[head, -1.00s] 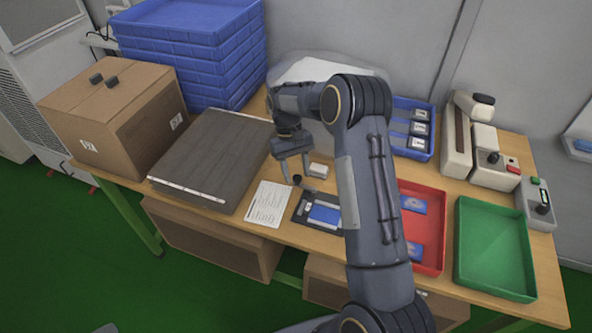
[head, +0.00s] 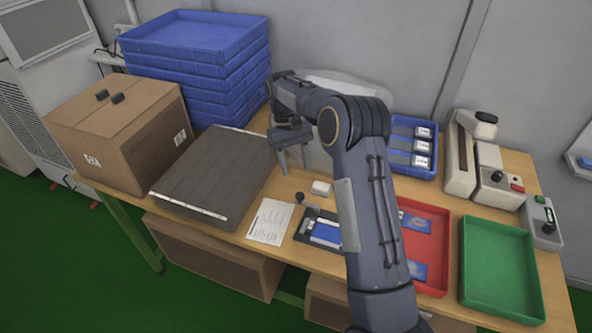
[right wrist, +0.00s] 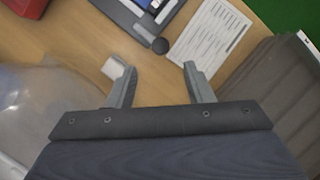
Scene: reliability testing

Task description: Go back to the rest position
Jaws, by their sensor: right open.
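My right gripper (head: 294,160) is open and empty above the middle of the table, left of my right forearm. It also shows in the right wrist view (right wrist: 158,82), with nothing between its spread fingers. Below it lie a small white block (head: 320,188), a printed sheet (head: 270,222) and a dark fixture (head: 312,216) with a blue card (head: 326,232). My right arm hides part of the fixture and of the red tray. My left gripper is not in view.
A dark grey panel (head: 215,172), a cardboard box (head: 120,130) and stacked blue trays (head: 195,70) stand on the left.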

